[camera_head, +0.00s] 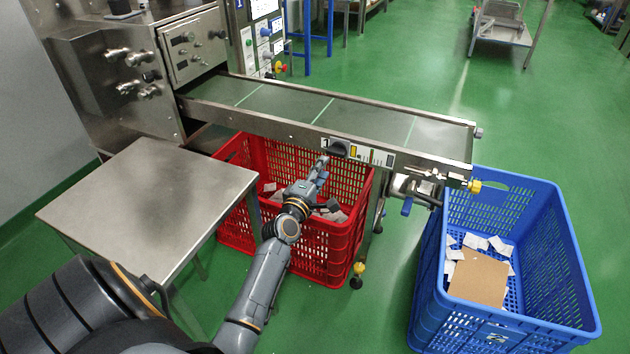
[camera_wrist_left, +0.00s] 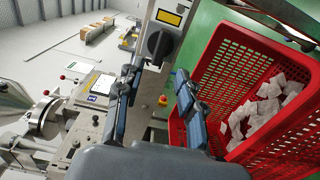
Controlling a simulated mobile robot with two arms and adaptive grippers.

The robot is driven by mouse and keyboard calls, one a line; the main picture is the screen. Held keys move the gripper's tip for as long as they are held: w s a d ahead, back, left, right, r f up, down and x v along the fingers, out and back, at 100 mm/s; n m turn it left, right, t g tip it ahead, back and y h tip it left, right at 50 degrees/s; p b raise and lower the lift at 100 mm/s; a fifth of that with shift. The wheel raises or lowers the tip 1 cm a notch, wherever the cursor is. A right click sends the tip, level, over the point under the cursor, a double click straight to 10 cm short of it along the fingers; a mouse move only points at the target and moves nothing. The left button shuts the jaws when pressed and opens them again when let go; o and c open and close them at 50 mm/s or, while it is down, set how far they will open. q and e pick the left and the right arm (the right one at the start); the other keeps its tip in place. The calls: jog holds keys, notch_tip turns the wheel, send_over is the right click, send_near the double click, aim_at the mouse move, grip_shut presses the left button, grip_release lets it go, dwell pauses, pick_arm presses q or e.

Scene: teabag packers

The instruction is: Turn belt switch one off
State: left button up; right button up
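Belt switch one is a dark rotary knob (camera_head: 338,149) on a labelled plate on the side of the conveyor (camera_head: 290,103), beside a "1" mark. It also shows in the left wrist view as a black round knob (camera_wrist_left: 160,44) with a raised grip bar. My left gripper (camera_head: 321,166) is just below and in front of the switch. In the left wrist view its two fingers (camera_wrist_left: 156,77) are spread apart with nothing between them, and the knob is ahead of the fingertips. I cannot tell whether they touch it. My right gripper is not in view.
A red crate (camera_head: 347,237) with white packets stands under the conveyor, below my left arm. A blue crate (camera_head: 535,200) with packets and a cardboard piece stands at the right. A steel table (camera_head: 150,205) is at the left.

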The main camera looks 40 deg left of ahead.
pick_arm(q)
jog(key=shift+v, duration=2.35)
